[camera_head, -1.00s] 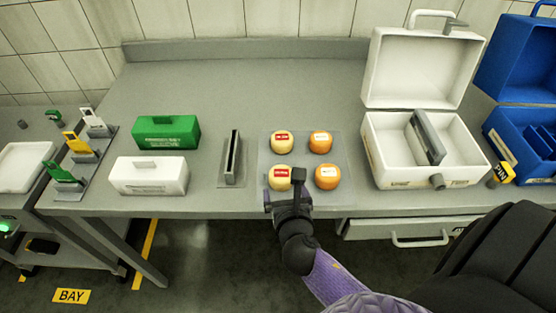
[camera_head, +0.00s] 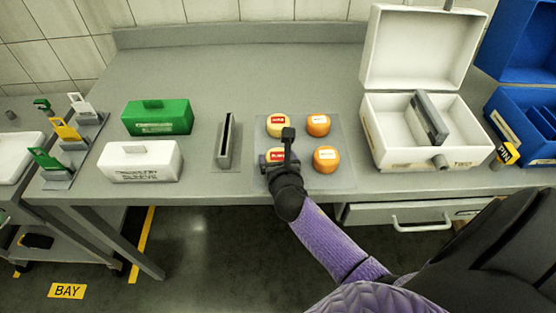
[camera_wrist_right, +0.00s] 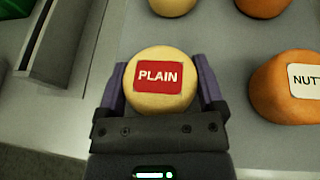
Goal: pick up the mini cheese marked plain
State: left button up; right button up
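The mini cheese marked plain (camera_wrist_right: 161,101) is a pale yellow round with a red label reading PLAIN. In the head view it is the near-left cheese (camera_head: 272,158), partly covered by my right gripper (camera_head: 280,156). In the wrist view my right gripper (camera_wrist_right: 160,75) has one finger on each side of this cheese, very close to its sides. The fingers look open around it; whether they touch is hard to tell. The cheese's near edge is hidden by the gripper body. My left gripper is not in view.
Another pale cheese with a red label (camera_head: 278,121) sits behind. Two orange cheeses with white labels, far (camera_head: 318,125) and near (camera_head: 326,158), stand to the right on the same grey mat (camera_head: 345,145). A slotted grey holder (camera_head: 227,140) is left; an open white case (camera_head: 375,150) is right.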

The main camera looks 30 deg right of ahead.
jog(key=shift+c, duration=1.1)
